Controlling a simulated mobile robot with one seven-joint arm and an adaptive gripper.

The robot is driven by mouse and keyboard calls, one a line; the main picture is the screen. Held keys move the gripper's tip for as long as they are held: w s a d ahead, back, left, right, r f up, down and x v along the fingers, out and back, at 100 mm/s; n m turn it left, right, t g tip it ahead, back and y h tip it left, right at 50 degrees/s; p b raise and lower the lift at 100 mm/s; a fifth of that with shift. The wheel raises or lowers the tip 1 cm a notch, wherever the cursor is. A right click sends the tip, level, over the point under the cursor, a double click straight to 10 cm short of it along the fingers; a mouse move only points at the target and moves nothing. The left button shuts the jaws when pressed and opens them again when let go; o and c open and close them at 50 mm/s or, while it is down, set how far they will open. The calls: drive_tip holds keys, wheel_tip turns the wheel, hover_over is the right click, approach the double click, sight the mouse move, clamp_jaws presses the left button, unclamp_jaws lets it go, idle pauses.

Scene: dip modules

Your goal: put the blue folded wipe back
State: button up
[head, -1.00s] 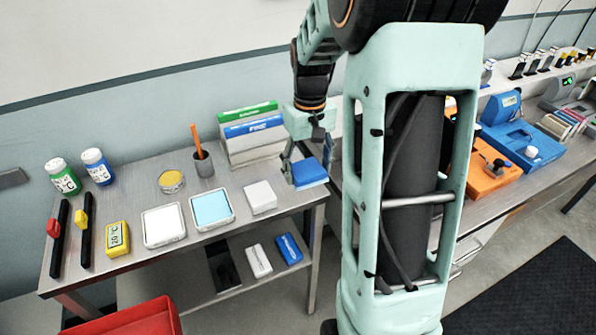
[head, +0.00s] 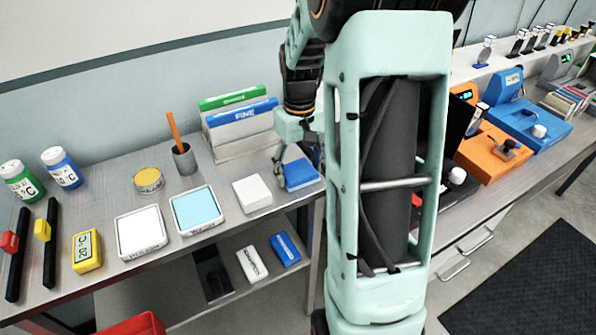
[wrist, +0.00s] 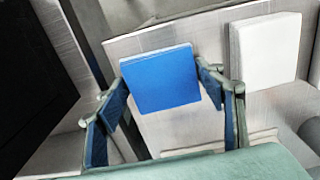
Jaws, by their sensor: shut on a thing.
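The blue folded wipe (head: 301,174) is at the right end of the small metal table, to the right of the white folded wipe (head: 252,194). My gripper (head: 298,168) is shut on the blue wipe from above, partly hidden by my arm. In the wrist view the blue wipe (wrist: 162,80) sits between the two blue-padded fingers of my gripper (wrist: 163,92), and the white wipe (wrist: 265,50) lies apart to its right. The blue wipe is at or just above the tabletop; I cannot tell whether it touches.
A file holder (head: 240,122) with green and blue tabs stands behind the wipes. A cyan-topped tray (head: 195,209) and a white-topped tray (head: 141,231) lie to the left. A pen cup (head: 184,160) is behind them. A lower shelf holds a blue box (head: 285,249) and a white box (head: 252,263).

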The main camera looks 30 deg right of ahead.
sight(299, 170)
drive_tip(key=shift+f, duration=0.2)
drive_tip(key=o, duration=1.1)
drive_tip(key=shift+r, duration=0.1)
wheel_tip(299, 170, up, 12)
drive_tip(key=shift+r+p, duration=0.2)
drive_tip(key=shift+p, duration=0.15)
